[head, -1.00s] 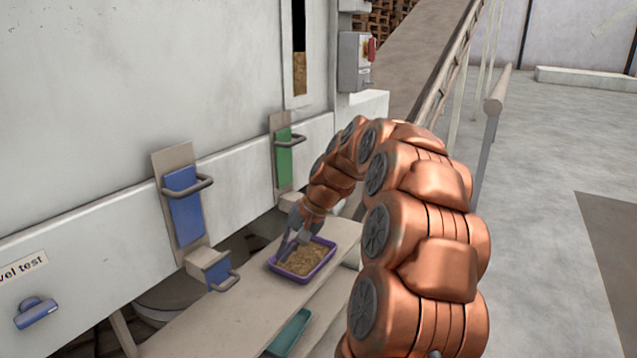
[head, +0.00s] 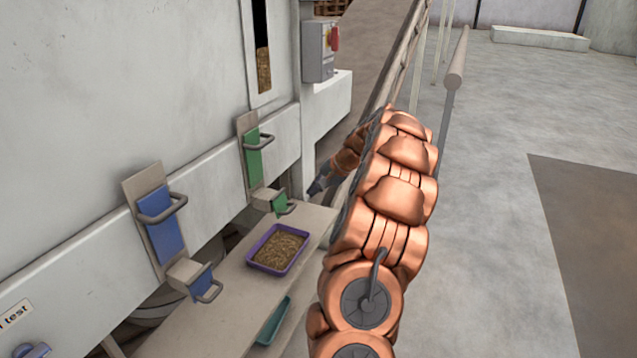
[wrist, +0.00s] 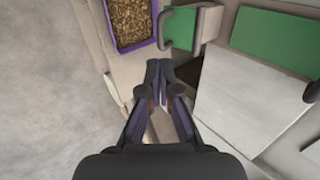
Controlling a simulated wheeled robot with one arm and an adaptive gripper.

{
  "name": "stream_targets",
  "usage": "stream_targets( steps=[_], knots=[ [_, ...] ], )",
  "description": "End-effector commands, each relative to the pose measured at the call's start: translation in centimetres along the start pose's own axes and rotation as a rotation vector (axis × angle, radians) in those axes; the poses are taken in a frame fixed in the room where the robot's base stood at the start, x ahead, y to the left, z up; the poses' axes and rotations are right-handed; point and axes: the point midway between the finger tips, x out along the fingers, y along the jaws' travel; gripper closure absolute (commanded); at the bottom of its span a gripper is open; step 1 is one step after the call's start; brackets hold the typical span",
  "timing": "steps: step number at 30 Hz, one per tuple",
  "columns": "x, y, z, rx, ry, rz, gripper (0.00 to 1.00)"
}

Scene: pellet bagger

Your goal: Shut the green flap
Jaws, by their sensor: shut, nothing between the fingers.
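The green flap (head: 279,203) with its grey handle is at the front of the short spout below the green plate (head: 253,156). It also shows at the top of the wrist view (wrist: 207,28), its handle to the left. I cannot tell how far the flap stands from the spout mouth. My gripper (head: 315,188) is to the right of the flap in the head view, apart from it. In the wrist view my gripper (wrist: 159,68) is shut and empty, just below the flap and handle in the picture.
A purple tray of pellets (head: 251,262) stands on the shelf (head: 213,322) below the green spout. A blue plate (head: 163,232) and blue flap (head: 203,283) are to the left. A teal tray (head: 273,322) is lower down. A rail (head: 456,65) runs at right; open floor lies beyond.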

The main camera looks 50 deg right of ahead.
Motion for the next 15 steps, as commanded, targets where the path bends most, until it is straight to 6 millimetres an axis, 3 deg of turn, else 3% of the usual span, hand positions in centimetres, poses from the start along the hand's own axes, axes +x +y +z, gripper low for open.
stream_targets(
  steps=[6, 15],
  knots=[
    [4.0, 0.0, 0.1, 0.002, -0.006, 0.002, 1.0],
    [8.0, 0.0, 0.1, 0.002, -0.002, 0.001, 1.0]
  ],
)
